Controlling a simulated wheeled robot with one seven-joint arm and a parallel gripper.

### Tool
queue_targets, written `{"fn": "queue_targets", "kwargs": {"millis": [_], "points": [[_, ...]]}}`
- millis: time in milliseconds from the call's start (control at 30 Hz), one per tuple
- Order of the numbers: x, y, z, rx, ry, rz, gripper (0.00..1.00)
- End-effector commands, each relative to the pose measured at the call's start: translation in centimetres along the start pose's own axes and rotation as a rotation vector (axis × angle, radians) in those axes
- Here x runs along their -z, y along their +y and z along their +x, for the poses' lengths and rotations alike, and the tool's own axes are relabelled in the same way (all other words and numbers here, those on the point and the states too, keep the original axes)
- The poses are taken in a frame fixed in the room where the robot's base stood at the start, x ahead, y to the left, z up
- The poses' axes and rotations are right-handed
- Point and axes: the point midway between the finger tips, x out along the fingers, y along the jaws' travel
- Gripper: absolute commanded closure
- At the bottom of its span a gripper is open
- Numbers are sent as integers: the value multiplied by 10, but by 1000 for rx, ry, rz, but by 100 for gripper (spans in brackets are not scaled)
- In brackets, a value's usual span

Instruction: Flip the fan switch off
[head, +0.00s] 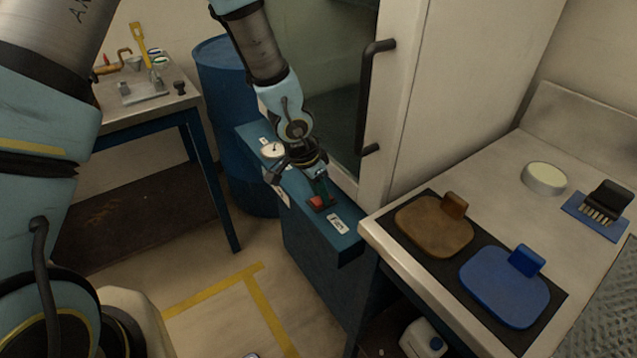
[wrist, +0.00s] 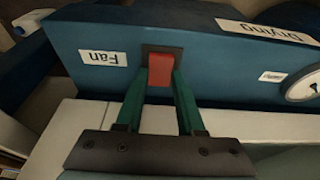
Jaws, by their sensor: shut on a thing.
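The fan switch is a red rocker (head: 317,202) in a dark plate on top of the blue cabinet, and it also shows in the wrist view (wrist: 160,68). A white label reading "Fan" (wrist: 103,57) is beside it. My gripper (head: 320,192) is at the switch from above; in the wrist view its two green fingers (wrist: 161,75) are on either side of the red rocker, shut on it. The fingers hide part of the rocker's sides. I cannot tell which way the rocker is tipped.
A round gauge (head: 272,149) and a "Drying" label (wrist: 268,32) are on the blue cabinet (head: 300,235). A cabinet door with a dark handle (head: 366,95) stands close behind my gripper. A bench (head: 400,262) with brown and blue paddles is at right; a blue drum (head: 222,75) is behind.

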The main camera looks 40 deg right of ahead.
Motion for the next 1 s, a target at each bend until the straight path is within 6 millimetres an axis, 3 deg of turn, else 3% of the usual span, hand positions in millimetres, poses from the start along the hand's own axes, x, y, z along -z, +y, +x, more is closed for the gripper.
{"fn": "queue_targets", "kwargs": {"millis": [33, 300, 667, 700, 933, 1000], "points": [[4, 0, -7, -1, -26, -1, 100], [5, -1, -2, 0, -137, -1, 100], [5, -1, 0, 0, -149, -1, 100], [5, -1, 0, 0, -149, -1, 60], [5, 0, 0, 0, -149, -1, 34], [5, 0, 0, -1, -149, -1, 32]]}}
